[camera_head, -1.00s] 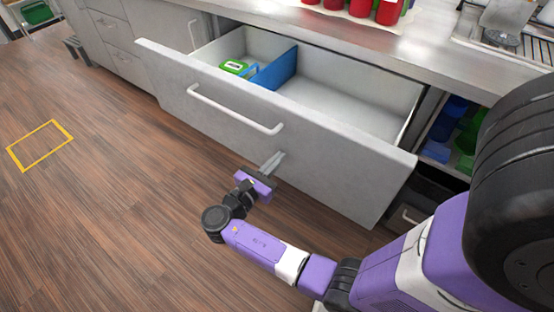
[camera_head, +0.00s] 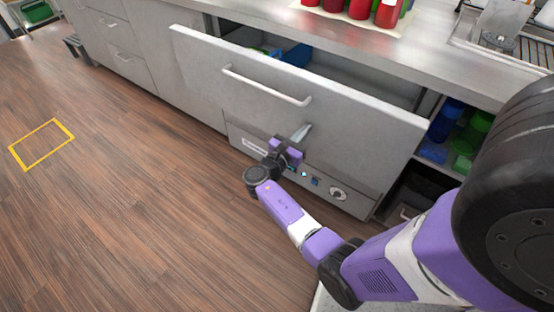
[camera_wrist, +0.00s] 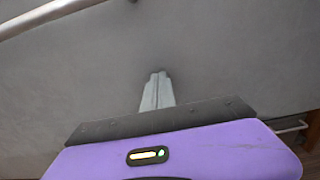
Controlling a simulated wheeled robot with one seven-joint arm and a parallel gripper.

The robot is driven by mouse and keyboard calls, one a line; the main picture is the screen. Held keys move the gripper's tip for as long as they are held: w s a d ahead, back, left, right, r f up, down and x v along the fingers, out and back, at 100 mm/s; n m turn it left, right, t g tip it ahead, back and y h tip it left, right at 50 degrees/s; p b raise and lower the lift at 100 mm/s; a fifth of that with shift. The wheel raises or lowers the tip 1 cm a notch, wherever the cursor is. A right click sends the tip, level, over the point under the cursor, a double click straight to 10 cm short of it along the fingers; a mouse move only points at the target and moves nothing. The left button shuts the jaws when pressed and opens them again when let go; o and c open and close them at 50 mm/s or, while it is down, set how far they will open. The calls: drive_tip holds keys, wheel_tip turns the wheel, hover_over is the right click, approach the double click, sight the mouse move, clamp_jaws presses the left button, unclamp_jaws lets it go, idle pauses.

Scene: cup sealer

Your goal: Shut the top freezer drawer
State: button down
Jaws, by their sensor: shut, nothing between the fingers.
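The top freezer drawer (camera_head: 345,103) is a wide grey front with a pale bar handle (camera_head: 265,86). My gripper (camera_head: 304,130) is shut and empty, below the handle near the lower part of the drawer front. In the wrist view the closed fingertips (camera_wrist: 158,90) point at the drawer front (camera_wrist: 200,50) and seem to touch it. The handle (camera_wrist: 45,14) shows at the top left there. Most of the drawer's inside is hidden.
A lower panel with a knob (camera_head: 338,194) sits beneath the drawer. An open cubby with blue and green cups (camera_head: 470,135) is to the right. Red containers (camera_head: 360,9) stand on the counter (camera_head: 400,50). The wooden floor at left is clear, with a yellow outlined square (camera_head: 41,145).

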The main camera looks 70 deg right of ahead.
drive_tip(key=b+x, duration=0.5)
drive_tip(key=x, duration=1.4)
drive_tip(key=shift+b, duration=0.35)
drive_tip(key=shift+s+d+r, duration=0.1)
drive_tip(key=shift+s+d, duration=0.05)
drive_tip(key=shift+s, duration=0.1)
